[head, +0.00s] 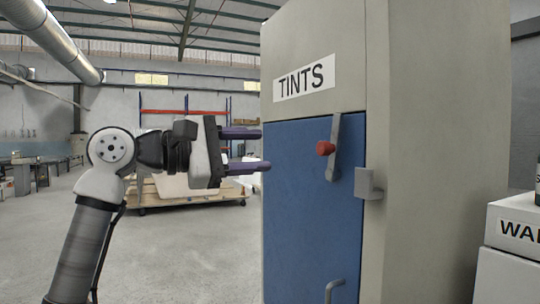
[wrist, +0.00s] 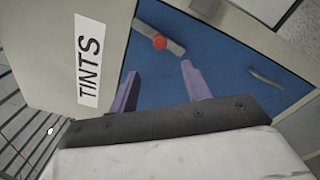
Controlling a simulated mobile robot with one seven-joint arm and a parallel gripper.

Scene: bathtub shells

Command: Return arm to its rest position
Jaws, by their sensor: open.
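My gripper (head: 247,150) is at the left edge of a tall cabinet, at the height of its blue door. Its two purple fingers are apart with nothing between them, and they point right toward the door. In the wrist view, my gripper (wrist: 160,88) shows both fingers spread in front of the blue door (wrist: 225,65). My arm extends up from the lower left of the head view. I cannot tell whether the fingertips touch the cabinet.
The cabinet (head: 430,140) has a TINTS label (head: 304,77), a lever with a red knob (head: 325,148), a grey catch (head: 370,184) and a lower handle (head: 334,289). A light box (head: 515,225) stands at the right. Open floor (head: 190,260) lies left of the cabinet.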

